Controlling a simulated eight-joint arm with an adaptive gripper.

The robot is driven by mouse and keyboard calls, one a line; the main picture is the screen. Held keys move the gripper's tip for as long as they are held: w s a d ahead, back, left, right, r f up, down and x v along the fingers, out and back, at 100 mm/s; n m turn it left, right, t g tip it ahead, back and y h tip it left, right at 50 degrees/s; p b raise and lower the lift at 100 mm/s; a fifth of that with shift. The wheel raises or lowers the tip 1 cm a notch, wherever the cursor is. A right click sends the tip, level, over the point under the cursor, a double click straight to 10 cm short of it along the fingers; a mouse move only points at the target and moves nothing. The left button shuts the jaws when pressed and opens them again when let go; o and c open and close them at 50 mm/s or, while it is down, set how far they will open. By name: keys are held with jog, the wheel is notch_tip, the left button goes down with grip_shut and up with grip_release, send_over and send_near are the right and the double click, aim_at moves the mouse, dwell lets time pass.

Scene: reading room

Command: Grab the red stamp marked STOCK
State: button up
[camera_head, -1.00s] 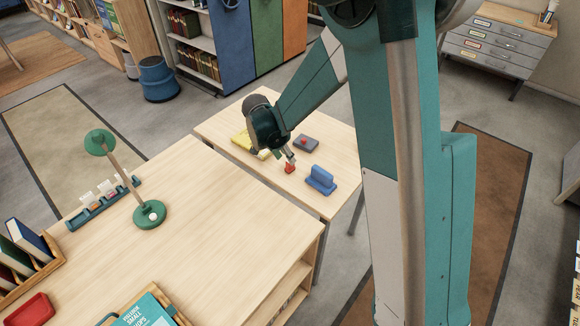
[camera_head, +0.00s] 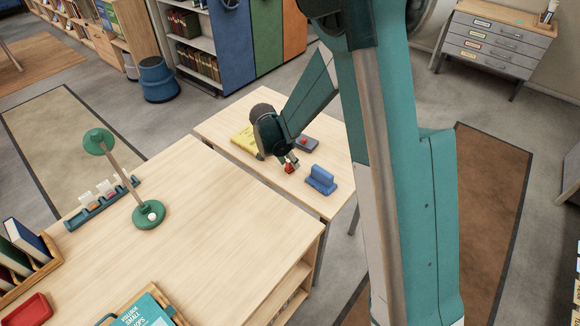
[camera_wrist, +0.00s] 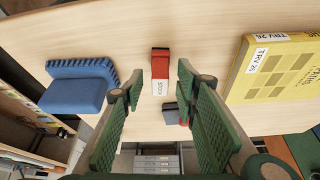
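The red stamp (camera_wrist: 160,66) stands on the small table, with a white label reading STOCK in the wrist view. It also shows in the head view as a small red block (camera_head: 289,168). My gripper (camera_wrist: 157,95) is open and empty in the wrist view, its two green ribbed fingers spread wide. The stamp lies beyond the fingertips, roughly in line with the gap between them. In the head view my gripper (camera_head: 291,162) is right at the stamp and partly covers it; I cannot tell whether they touch.
A blue brush-like block (camera_wrist: 78,84) stands left of the stamp in the wrist view, and a yellow book (camera_wrist: 275,68) lies to the right. A dark grey pad with a red knob (camera_head: 304,142) is close by on the same table. A larger desk (camera_head: 220,230) stands nearer.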

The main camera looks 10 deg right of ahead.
dwell(0.4)
jog(key=c, duration=0.9)
jog(key=shift+c, duration=0.2)
jog(key=shift+r, duration=0.15)
jog(key=shift+r+p, duration=0.65)
jog(key=shift+r, duration=4.2)
